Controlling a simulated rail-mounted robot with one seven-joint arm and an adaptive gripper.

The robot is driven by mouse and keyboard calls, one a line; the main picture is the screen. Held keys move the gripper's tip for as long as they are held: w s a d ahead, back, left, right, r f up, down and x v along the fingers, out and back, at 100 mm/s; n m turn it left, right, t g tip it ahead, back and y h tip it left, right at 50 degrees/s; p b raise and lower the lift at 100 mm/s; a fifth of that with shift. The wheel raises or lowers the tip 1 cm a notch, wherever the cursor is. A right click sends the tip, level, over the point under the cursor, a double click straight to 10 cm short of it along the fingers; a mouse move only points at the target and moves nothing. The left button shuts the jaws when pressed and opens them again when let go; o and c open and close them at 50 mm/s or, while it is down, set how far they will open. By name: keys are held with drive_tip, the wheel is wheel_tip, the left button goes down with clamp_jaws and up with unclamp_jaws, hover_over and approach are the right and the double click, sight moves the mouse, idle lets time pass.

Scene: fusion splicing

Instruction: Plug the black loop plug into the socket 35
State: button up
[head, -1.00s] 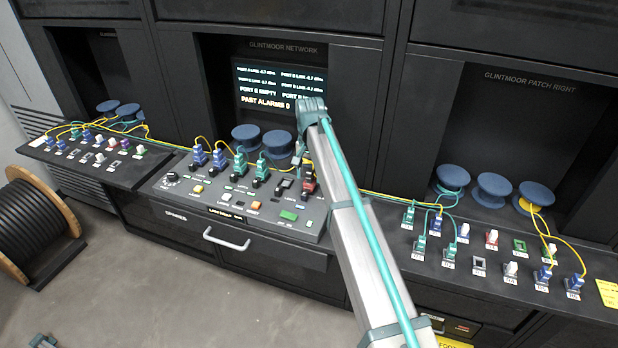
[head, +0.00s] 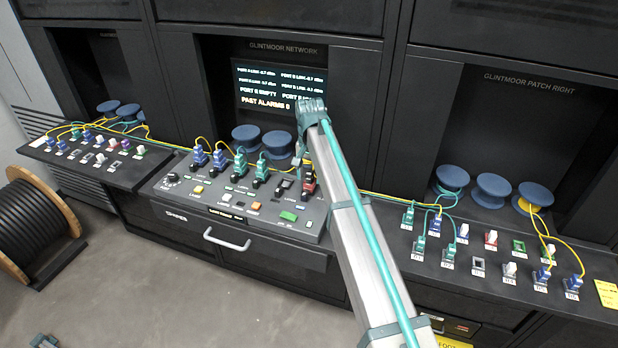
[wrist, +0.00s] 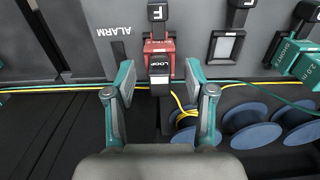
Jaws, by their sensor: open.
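The black loop plug (wrist: 159,66), marked LOOP, shows in the upper middle of the wrist view, against a red part (wrist: 159,47) with lettering I cannot read. My gripper (wrist: 160,78) is open, with one finger on each side of the plug. I cannot tell whether either finger touches it. In the head view my gripper (head: 299,158) is above the right end of the central console, partly hidden by my arm. The red part (head: 309,183) is just below it. No label reading 35 is legible, so I cannot pick out that socket.
The central console (head: 180,206) carries several blue and green plugs with yellow and teal cables. The right panel (head: 430,270) holds more plugs and sockets. In the wrist view, blue spools (wrist: 257,136) and a yellow cable (wrist: 183,110) lie close to the right finger.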

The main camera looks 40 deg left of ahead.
sight(310, 172)
drive_tip(key=shift+c, duration=0.2)
clamp_jaws()
drive_tip(key=shift+r, duration=0.1)
drive_tip(key=shift+r+p, duration=1.55)
drive_tip(key=shift+r, duration=1.35)
